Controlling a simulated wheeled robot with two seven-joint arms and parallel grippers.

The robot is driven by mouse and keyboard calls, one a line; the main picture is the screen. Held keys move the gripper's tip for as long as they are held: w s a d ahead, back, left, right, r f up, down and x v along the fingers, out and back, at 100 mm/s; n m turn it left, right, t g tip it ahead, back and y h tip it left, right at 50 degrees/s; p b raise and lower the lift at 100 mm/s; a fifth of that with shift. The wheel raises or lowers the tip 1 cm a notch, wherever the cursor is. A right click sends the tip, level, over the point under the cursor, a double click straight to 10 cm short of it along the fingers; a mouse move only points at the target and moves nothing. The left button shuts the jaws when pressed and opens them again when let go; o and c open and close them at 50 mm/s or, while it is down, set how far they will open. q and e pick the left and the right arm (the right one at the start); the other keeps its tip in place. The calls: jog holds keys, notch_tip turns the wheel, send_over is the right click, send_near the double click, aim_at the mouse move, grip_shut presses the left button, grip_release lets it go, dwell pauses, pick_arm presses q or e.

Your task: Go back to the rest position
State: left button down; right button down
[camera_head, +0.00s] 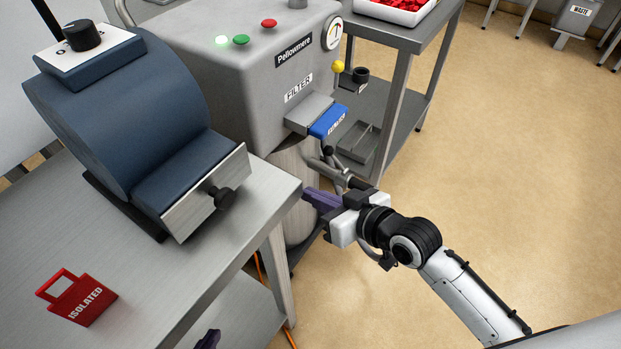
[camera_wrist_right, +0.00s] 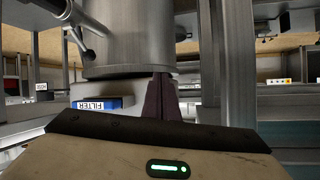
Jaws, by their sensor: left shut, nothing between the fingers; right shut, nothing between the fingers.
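My right gripper (camera_head: 318,200) reaches in from the lower right, its purple fingers closed and empty. It is in front of the grey cylinder (camera_head: 290,185) under the filter machine and below the blue-ended filter handle (camera_head: 328,121), apart from the handle. In the right wrist view its closed fingers (camera_wrist_right: 160,98) point at the metal cylinder (camera_wrist_right: 125,35); I cannot tell if they touch it.
A steel table (camera_head: 150,285) carries a dark blue drum unit (camera_head: 130,110) and a red "ISOLATED" tag (camera_head: 78,297). The grey Pellowmere machine (camera_head: 240,65) stands behind. A trolley (camera_head: 405,45) with a white tray of red pieces stands at the back. Open floor (camera_head: 500,150) lies right.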

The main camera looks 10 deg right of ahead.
jog(key=s+d+f+m+g+h, duration=0.1)
jog(key=s+d+f+h, duration=0.1)
jog(key=s+f, duration=0.6)
jog(key=s+d+f+m+g+h, duration=0.1)
jog(key=s+d+f, duration=0.3)
jog(key=s+f, duration=0.4)
jog(key=s+h, duration=0.1)
jog(key=s, duration=0.2)
jog(key=shift+s+d, duration=0.25)
jog(key=shift+s, duration=0.05)
dwell(0.5)
